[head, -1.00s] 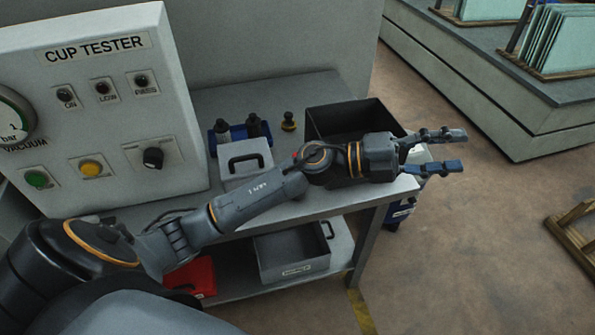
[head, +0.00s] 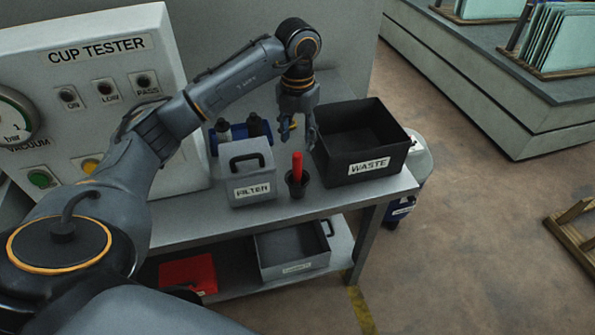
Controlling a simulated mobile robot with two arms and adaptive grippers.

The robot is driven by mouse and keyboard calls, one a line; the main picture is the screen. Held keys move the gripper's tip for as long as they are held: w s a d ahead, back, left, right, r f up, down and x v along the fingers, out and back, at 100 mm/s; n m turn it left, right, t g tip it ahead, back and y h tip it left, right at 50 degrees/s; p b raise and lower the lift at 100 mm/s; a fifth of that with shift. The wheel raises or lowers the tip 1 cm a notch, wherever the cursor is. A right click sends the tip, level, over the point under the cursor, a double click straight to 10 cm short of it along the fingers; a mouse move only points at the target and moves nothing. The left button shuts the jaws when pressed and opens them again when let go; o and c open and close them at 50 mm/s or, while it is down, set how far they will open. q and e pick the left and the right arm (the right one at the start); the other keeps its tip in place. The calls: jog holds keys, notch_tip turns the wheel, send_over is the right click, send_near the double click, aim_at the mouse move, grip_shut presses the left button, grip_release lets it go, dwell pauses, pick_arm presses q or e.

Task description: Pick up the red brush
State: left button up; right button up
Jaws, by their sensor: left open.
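The red brush (head: 297,166) stands upright in a small dark cup (head: 297,184) on the grey bench, between the grey filter box and the black waste bin. Only its red upper part shows; its lower end is hidden in the cup. My left gripper (head: 298,141) points down above and just behind the brush in the head view. Its fingers are open, and it does not hold the brush. I cannot tell the exact gap between the fingers and the brush. My right gripper is not in view.
The grey filter box (head: 251,188) stands left of the cup. The black waste bin (head: 366,168) stands close on its right. The cup tester panel (head: 105,95) rises at the left. The bench's front strip is clear.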

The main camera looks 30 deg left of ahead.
aim_at(297, 164)
pick_arm(q)
notch_tip(297, 164, down, 4)
jog(key=shift+f+p, duration=0.15)
jog(key=shift+p, duration=0.2)
notch_tip(297, 164, down, 4)
jog(key=shift+s+f+p, duration=0.1)
jog(key=shift+p, duration=1.1)
jog(key=shift+f, duration=0.55)
grip_shut()
